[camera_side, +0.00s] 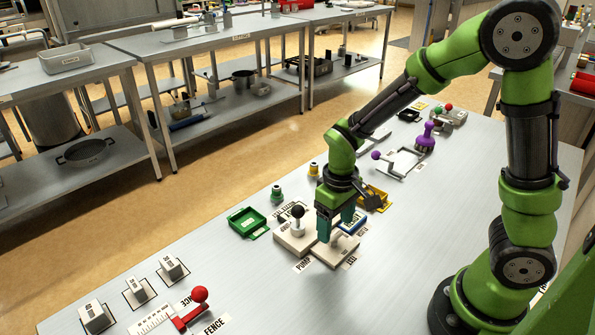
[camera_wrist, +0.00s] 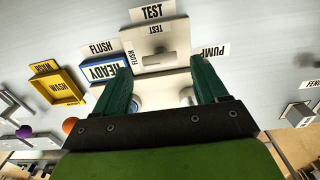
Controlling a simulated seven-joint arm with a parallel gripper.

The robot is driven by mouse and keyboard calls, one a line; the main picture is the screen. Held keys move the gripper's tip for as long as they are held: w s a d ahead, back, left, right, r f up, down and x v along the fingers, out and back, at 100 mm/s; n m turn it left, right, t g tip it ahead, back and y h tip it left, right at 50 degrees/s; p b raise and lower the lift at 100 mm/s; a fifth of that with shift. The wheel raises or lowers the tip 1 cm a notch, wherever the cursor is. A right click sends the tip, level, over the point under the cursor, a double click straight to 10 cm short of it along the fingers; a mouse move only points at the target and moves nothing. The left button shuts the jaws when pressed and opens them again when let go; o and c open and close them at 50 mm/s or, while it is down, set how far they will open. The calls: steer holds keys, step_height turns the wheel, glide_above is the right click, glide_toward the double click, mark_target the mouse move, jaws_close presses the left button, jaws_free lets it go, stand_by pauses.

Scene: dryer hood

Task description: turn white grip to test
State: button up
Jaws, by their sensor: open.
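The white grip (camera_wrist: 152,57) stands on a pale plate (camera_wrist: 178,64) in the wrist view, ahead of my fingertips. It looks like a short bar lying roughly crosswise in that view. The label TEST (camera_wrist: 151,13) is at the plate's far edge, FLUSH (camera_wrist: 103,47) at its left and PUMP (camera_wrist: 211,50) at its right. My gripper (camera_wrist: 161,68) is open, its two green fingers apart with nothing held between them. In the side view my gripper (camera_side: 335,226) is low over the plate (camera_side: 336,252) and hides the grip. I cannot tell whether the fingers touch anything.
A black-topped knob (camera_side: 298,212) stands close to my gripper. A red-knobbed slider (camera_side: 199,294) and several grey blocks are at the front left.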

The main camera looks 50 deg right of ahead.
mark_target(334, 239)
steer(key=shift+f, duration=1.25)
steer(key=c, duration=1.1)
